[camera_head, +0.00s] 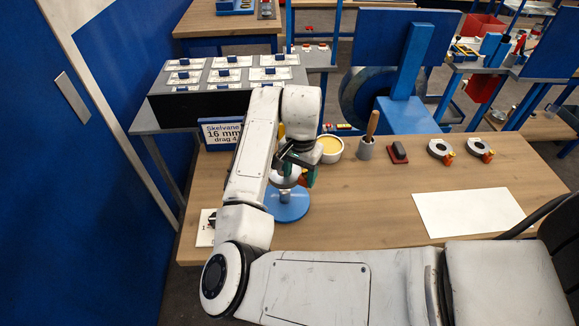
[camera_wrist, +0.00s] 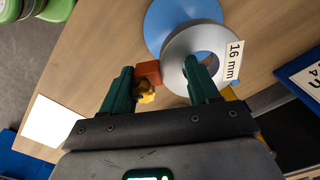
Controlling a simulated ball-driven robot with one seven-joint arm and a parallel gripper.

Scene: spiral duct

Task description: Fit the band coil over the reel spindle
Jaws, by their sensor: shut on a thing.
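The band coil (camera_wrist: 213,45) is a silver-grey ring with a white "16 mm" label; in the head view (camera_head: 284,181) it is partly hidden by my arm. My gripper (camera_wrist: 158,68) is shut on the coil's ring, with one green finger at its hole and the other outside, beside an orange and yellow clip (camera_wrist: 147,80). It also shows in the head view (camera_head: 294,168). The reel's round blue base (camera_head: 288,211) stands on the bench, with a short grey spindle (camera_head: 285,197) showing below the coil. The wrist view shows the blue base (camera_wrist: 168,18) behind the coil; the spindle is hidden there.
Two more coils with orange clips (camera_head: 440,150) (camera_head: 479,150) lie on the right of the bench. A yellow-filled pot (camera_head: 330,149), a grey handled holder (camera_head: 366,150) and a red-black block (camera_head: 398,153) stand behind. A "Skelvane 16 mm" sign (camera_head: 221,134) stands left. A white sheet (camera_head: 470,212) lies right.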

